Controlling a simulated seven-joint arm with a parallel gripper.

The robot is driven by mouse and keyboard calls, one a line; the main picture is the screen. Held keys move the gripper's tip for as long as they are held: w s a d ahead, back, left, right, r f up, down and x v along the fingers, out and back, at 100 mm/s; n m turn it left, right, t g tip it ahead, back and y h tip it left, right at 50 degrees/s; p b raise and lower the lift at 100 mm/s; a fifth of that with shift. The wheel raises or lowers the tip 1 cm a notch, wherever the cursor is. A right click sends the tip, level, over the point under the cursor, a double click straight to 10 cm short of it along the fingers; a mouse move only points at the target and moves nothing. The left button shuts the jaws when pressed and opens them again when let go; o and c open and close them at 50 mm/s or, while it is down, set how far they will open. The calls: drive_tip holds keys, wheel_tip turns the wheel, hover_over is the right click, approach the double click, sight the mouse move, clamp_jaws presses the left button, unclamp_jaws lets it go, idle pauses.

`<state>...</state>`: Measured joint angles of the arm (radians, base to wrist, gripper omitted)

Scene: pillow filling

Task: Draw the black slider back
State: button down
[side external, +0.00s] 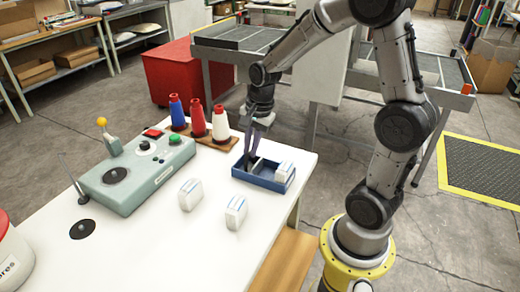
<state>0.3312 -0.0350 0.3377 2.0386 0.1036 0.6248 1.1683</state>
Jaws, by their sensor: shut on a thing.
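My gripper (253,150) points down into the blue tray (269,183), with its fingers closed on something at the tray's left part. The fingertips and the tray wall hide what it holds; it may be the black slider, but I cannot tell. A white block (284,171) sits in the right part of the tray. The grey-green console (128,206) stands to the left and carries a yellow-balled lever (102,122), a black disc (116,176), a red button (153,133), a green button (175,139) and a black knob (144,145). No slider shows clearly on it.
Blue, red and white thread cones (197,119) stand on a brown board behind the tray.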

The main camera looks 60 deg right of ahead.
sight(258, 163)
drive_tip(key=shift+w+r, duration=0.1)
drive_tip(key=shift+w, duration=0.15)
drive_tip(key=c, duration=1.2)
unclamp_jaws()
drive_tip(key=s+r, duration=0.1)
drive_tip(key=r, duration=0.3)
drive_tip(key=s+r, duration=0.1)
drive_tip(key=r, duration=0.8)
drive_tip(key=shift+s+r, duration=0.2)
drive_tip(key=shift+s, duration=0.2)
drive_tip(key=shift+a, duration=0.1)
